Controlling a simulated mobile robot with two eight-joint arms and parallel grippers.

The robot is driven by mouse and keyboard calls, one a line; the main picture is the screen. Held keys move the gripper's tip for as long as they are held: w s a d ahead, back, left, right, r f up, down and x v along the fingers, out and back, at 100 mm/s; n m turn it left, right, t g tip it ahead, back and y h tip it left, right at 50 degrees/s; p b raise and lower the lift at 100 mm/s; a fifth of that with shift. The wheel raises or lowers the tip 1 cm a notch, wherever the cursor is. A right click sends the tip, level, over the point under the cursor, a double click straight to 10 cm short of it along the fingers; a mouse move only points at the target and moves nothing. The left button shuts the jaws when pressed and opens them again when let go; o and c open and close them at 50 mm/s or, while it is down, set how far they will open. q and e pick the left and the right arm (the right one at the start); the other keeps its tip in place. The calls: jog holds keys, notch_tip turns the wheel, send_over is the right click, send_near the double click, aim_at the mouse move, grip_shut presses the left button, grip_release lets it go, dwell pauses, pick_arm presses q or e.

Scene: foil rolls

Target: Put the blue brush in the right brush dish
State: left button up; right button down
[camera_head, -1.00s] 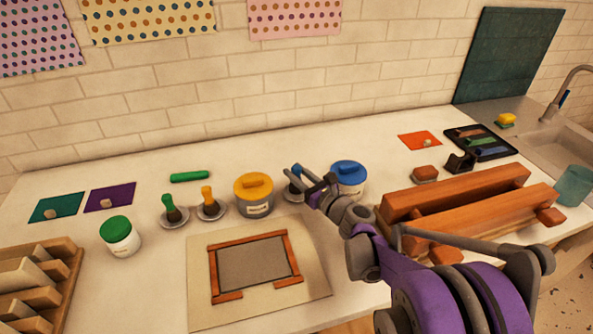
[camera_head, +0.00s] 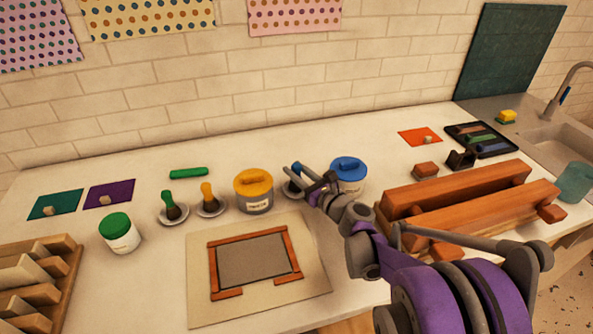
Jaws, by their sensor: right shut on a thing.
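The right brush dish (camera_head: 290,192) is a small grey dish between the yellow-lidded jar and the blue-lidded jar. My right gripper (camera_head: 303,182) is at this dish, shut on the blue brush (camera_head: 297,168). Only a bit of the brush's blue handle shows. The fingers hide its lower part, so I cannot tell whether it touches the dish. My left gripper is not in view.
The yellow-lidded jar (camera_head: 254,200) and blue-lidded jar (camera_head: 350,165) flank my gripper closely. A framed board (camera_head: 253,260) lies in front.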

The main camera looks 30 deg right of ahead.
jog(key=shift+f+b, duration=0.35)
jog(key=shift+f, duration=0.1)
dwell(0.3)
grip_release()
dwell(0.5)
jog(key=shift+r, duration=0.1)
dwell(0.5)
jog(key=shift+r+p, duration=3.3)
jog(key=shift+r, duration=1.15)
jog(key=shift+s+f, duration=0.1)
jog(key=shift+f, duration=0.05)
